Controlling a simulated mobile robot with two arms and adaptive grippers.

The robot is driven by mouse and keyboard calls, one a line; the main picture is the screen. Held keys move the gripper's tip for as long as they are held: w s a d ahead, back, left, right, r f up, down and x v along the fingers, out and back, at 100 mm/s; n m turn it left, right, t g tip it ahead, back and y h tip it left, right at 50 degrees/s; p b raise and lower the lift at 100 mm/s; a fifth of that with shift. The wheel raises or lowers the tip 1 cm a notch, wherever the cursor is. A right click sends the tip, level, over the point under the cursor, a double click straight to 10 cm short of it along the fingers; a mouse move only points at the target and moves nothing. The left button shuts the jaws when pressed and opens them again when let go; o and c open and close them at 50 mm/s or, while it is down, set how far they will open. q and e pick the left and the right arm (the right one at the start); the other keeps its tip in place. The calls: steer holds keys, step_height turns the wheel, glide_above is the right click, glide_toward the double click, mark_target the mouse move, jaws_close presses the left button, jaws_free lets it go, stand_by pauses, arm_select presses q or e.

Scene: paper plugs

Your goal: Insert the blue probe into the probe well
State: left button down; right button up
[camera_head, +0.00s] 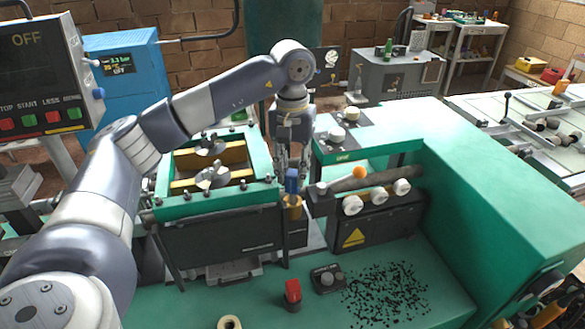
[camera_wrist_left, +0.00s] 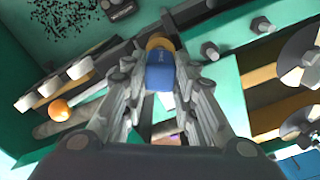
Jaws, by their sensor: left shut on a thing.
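The blue probe (camera_head: 291,182) is upright between the fingers of my left gripper (camera_head: 291,167) in the head view. In the left wrist view, the blue probe (camera_wrist_left: 160,72) sits between the two grey fingers of the gripper (camera_wrist_left: 158,84), which is shut on it. A brass-coloured cylinder (camera_head: 293,207), which looks like the probe well, stands right below the probe. It also shows as a round brass rim (camera_wrist_left: 159,42) beyond the probe in the wrist view. I cannot tell whether the probe's lower end is inside it. My right gripper is not in view.
A green-framed machine (camera_head: 225,200) stands close on the left of the probe. A roller unit with white knobs (camera_head: 377,197) and an orange ball (camera_head: 359,172) is close on the right. A red button (camera_head: 292,291) and tape roll (camera_head: 229,322) lie in front.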

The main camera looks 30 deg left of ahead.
arm_select(q)
steer(key=shift+s+f, duration=0.1)
steer(key=shift+f, duration=0.1)
steer(key=shift+r, duration=0.4)
steer(key=c, duration=1.2)
jaws_free()
steer(key=shift+p, duration=0.3)
steer(key=shift+r, duration=0.15)
steer(key=shift+r+p, duration=0.6)
steer(key=shift+r, duration=0.1)
steer(key=shift+r+p, duration=1.35)
steer(key=shift+r, duration=0.6)
steer(key=shift+f, duration=0.15)
